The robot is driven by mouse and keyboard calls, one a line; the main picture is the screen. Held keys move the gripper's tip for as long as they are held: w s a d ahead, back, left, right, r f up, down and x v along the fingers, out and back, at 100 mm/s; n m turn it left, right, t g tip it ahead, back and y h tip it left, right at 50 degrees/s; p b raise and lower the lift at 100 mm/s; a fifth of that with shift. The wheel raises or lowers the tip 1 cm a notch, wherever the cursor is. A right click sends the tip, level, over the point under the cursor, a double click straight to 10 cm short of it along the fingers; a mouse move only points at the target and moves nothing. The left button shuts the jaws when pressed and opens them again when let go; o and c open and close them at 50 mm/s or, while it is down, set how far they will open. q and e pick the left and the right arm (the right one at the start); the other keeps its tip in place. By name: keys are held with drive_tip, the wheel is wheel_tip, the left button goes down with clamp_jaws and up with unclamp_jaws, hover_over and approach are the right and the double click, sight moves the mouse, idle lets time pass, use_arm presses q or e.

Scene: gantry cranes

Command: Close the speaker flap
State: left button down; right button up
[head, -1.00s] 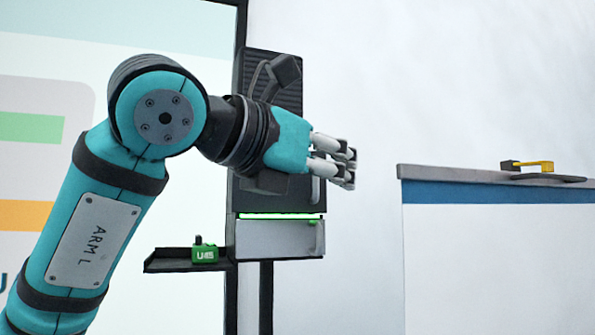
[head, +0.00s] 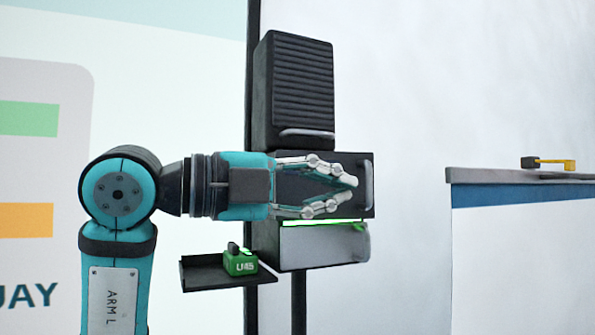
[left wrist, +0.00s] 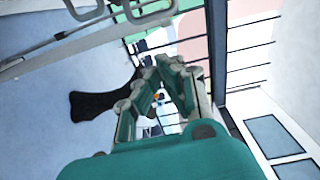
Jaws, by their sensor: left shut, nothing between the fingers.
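A dark unit on a post holds a ribbed, speaker-like panel (head: 302,85) at the top, with a pale handle bar (head: 307,133) along its bottom edge. Below it is a dark box (head: 358,160) with a grey handle (head: 366,187) at its right. Under that is a light grey front (head: 320,248) with a green glow along its top. I cannot tell for sure which part is the speaker flap or how far open it is. My left gripper (head: 352,182) is shut and empty in front of the dark box, hiding much of it. Contact is unclear. My right gripper is out of view.
A small dark shelf (head: 205,275) at the unit's lower left carries a green block marked U45 (head: 240,262). A counter (head: 500,176) stands at the right with a yellow-and-black item (head: 549,163) on it. Free space lies between the unit and counter.

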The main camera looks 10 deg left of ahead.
sight(359, 189)
use_arm(q)
drive_tip(key=w+d+p, duration=0.1)
drive_tip(key=w, duration=0.1)
drive_tip(key=w+d+p, duration=0.1)
drive_tip(key=w, duration=0.1)
drive_tip(key=w+d+p, duration=0.1)
drive_tip(key=w, duration=0.1)
drive_tip(key=shift+d+f, duration=0.1)
drive_tip(key=shift+d, duration=0.05)
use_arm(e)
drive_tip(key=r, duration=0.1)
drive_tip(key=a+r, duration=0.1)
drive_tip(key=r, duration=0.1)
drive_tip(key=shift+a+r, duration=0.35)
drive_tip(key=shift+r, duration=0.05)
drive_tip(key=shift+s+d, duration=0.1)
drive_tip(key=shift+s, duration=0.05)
